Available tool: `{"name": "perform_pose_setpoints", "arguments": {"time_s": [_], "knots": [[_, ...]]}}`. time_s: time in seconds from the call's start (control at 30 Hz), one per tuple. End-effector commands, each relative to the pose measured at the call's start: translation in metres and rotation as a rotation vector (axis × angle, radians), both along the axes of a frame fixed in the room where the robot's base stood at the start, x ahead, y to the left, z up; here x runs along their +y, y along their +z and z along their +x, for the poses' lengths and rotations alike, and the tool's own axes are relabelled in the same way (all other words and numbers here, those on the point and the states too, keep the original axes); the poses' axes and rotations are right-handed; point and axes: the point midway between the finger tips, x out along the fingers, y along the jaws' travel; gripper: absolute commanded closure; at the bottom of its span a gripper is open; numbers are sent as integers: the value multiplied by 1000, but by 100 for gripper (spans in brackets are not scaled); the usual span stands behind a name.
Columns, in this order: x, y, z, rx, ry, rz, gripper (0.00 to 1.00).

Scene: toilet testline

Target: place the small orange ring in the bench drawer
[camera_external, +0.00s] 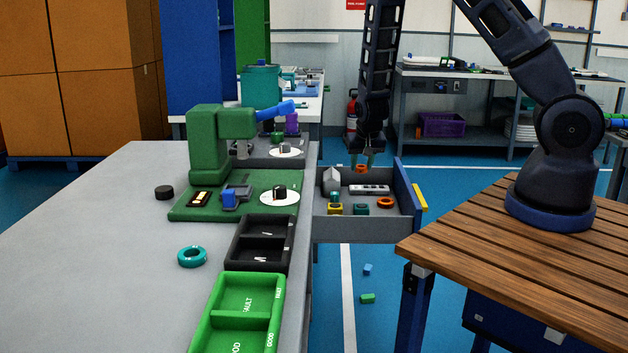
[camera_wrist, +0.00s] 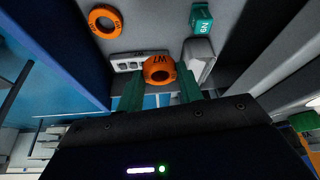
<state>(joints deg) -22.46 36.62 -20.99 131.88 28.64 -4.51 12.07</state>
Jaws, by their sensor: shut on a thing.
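The bench drawer (camera_external: 365,229) is pulled out from the right side of the grey workbench. My gripper (camera_external: 363,162) points down over the far part of the drawer. Its two green fingers are shut on a small orange ring (camera_external: 361,168), marked W7 in the wrist view (camera_wrist: 158,66). The held ring appears above the drawer floor; its exact height is hard to tell. Another orange ring (camera_external: 385,202) lies flat in the drawer, and it also shows in the wrist view (camera_wrist: 105,21).
The drawer also holds a grey-white strip (camera_external: 370,189), a teal nut (camera_external: 361,209), a yellow part (camera_external: 335,208) and a pale block (camera_external: 331,179). A green press (camera_external: 209,145) and a teal ring (camera_external: 192,256) stand on the workbench. Small parts lie on the floor.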

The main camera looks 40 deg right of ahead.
Motion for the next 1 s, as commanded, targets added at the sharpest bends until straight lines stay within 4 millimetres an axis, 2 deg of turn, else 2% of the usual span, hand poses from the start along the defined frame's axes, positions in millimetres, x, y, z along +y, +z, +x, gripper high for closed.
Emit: {"name": "perform_pose_setpoints", "arguments": {"time_s": [0.1, 0.3, 0.67, 0.9, 1.0], "knots": [[-1, -26, -1, 4, -3, 0, 85], [-1, -60, -1, 3, -1, 1, 85], [0, -83, 0, 1, 0, -1, 85], [-1, -110, -1, 2, -2, 0, 85], [0, -114, 0, 1, -1, 0, 85]]}}
